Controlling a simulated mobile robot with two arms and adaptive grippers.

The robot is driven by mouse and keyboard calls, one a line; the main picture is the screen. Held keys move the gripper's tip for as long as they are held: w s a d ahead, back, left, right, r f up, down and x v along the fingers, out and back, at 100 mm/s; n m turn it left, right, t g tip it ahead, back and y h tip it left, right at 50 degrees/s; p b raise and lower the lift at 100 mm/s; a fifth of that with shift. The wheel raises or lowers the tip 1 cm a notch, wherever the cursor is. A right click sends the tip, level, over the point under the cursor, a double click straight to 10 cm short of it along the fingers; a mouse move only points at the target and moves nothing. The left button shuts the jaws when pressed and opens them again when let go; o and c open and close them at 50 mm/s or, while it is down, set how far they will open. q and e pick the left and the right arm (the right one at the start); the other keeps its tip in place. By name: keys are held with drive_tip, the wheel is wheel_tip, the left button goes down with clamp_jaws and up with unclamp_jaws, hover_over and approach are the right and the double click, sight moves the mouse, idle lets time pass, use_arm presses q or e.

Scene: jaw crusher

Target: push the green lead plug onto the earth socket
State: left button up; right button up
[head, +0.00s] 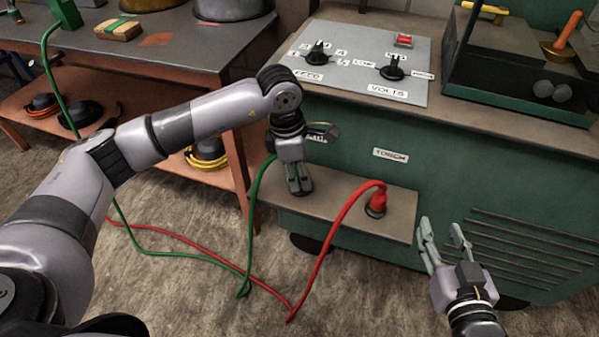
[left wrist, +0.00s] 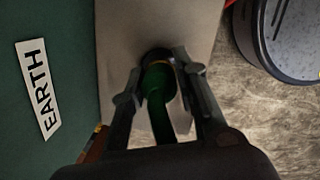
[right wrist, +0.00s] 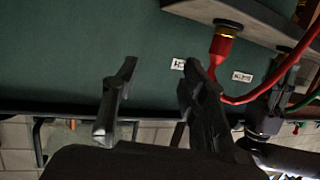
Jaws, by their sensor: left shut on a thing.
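My left gripper (head: 299,188) is low over the left part of the socket shelf, shut on the green lead plug (left wrist: 157,82). In the left wrist view the plug's far end meets the dark round earth socket (left wrist: 152,56), with a yellowish ring between them. I cannot tell how deep the plug sits. The EARTH label (left wrist: 38,88) is on the green panel beside it. In the head view the gripper hides plug and socket; the green lead (head: 253,215) hangs down from there. My right gripper (head: 442,228) is open and empty, right of the shelf.
A red plug (head: 377,202) stands in the TORCH socket on the same shelf (head: 335,199), its red lead looping to the floor. The green machine (head: 480,190) stands behind, with knobs on top. A workbench (head: 150,45) is at the left. The floor in front is open apart from the leads.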

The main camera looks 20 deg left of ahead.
use_arm(q)
drive_tip(key=shift+f, duration=0.3)
use_arm(e)
drive_tip(key=shift+w+a+r+t, duration=0.15)
drive_tip(key=shift+r+t, duration=0.15)
drive_tip(key=shift+r, duration=0.15)
drive_tip(key=shift+w+a+r+t, duration=0.15)
drive_tip(key=shift+r+t, duration=0.15)
drive_tip(key=shift+r, duration=0.15)
drive_tip(key=shift+r+y, duration=0.25)
drive_tip(key=shift+y, duration=0.05)
use_arm(q)
drive_tip(key=shift+f, duration=0.1)
use_arm(e)
drive_tip(key=shift+w+r+t, duration=0.1)
drive_tip(key=shift+t, duration=0.2)
use_arm(q)
drive_tip(key=shift+b, duration=0.3)
use_arm(e)
drive_tip(key=shift+r, duration=0.25)
use_arm(q)
drive_tip(key=shift+f, duration=0.2)
use_arm(e)
drive_tip(key=shift+w+a+r+t, duration=0.1)
drive_tip(key=shift+a+r+t, duration=0.05)
drive_tip(key=shift+r+t, duration=0.35)
use_arm(q)
drive_tip(key=o, duration=1.1)
drive_tip(key=shift+o, duration=0.2)
